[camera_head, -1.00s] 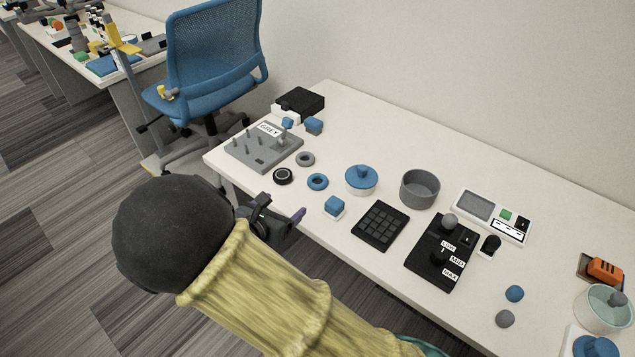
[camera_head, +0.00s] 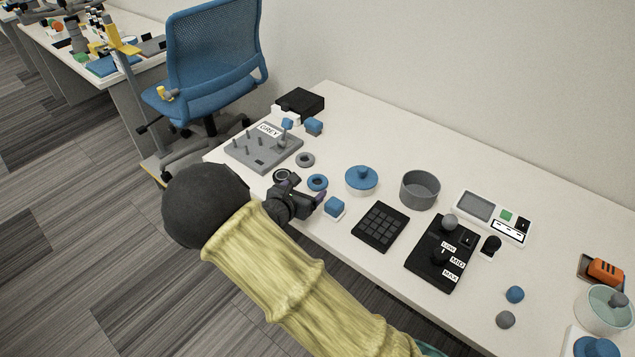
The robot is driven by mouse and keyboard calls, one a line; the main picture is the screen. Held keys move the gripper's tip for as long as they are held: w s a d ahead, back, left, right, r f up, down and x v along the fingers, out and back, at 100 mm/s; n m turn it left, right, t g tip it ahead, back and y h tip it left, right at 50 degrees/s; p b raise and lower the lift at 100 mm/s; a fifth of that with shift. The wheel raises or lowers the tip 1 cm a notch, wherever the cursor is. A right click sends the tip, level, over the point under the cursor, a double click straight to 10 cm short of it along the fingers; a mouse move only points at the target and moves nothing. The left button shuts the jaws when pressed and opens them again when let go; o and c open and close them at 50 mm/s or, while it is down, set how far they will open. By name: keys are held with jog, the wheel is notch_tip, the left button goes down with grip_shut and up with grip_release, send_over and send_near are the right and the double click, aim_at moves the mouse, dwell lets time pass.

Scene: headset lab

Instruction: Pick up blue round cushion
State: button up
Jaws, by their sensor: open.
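The blue round cushion (camera_head: 317,177) is a small blue ring lying flat on the white desk near its front left edge. My gripper (camera_head: 307,191) is open and empty. Its dark fingers, one with a purple tip, are over the desk edge, just in front of and to the left of the blue ring. The ring's near edge is close to the fingers, and I cannot tell whether they touch. A grey ring cushion (camera_head: 305,155) lies behind it. A black ring (camera_head: 281,177) lies to the left, partly hidden by my gripper.
A grey peg board (camera_head: 250,153) labelled GREY stands at the left. A blue block on a white base (camera_head: 334,207) is right of my gripper. A blue chair (camera_head: 215,60) is behind left.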

aim_at(314, 184)
jog(key=x, duration=0.5)
jog(key=shift+d+f, duration=0.15)
jog(key=shift+d, duration=0.15)
jog(key=shift+s, duration=0.1)
jog(key=shift+c, duration=0.2)
jog(key=c, duration=1)
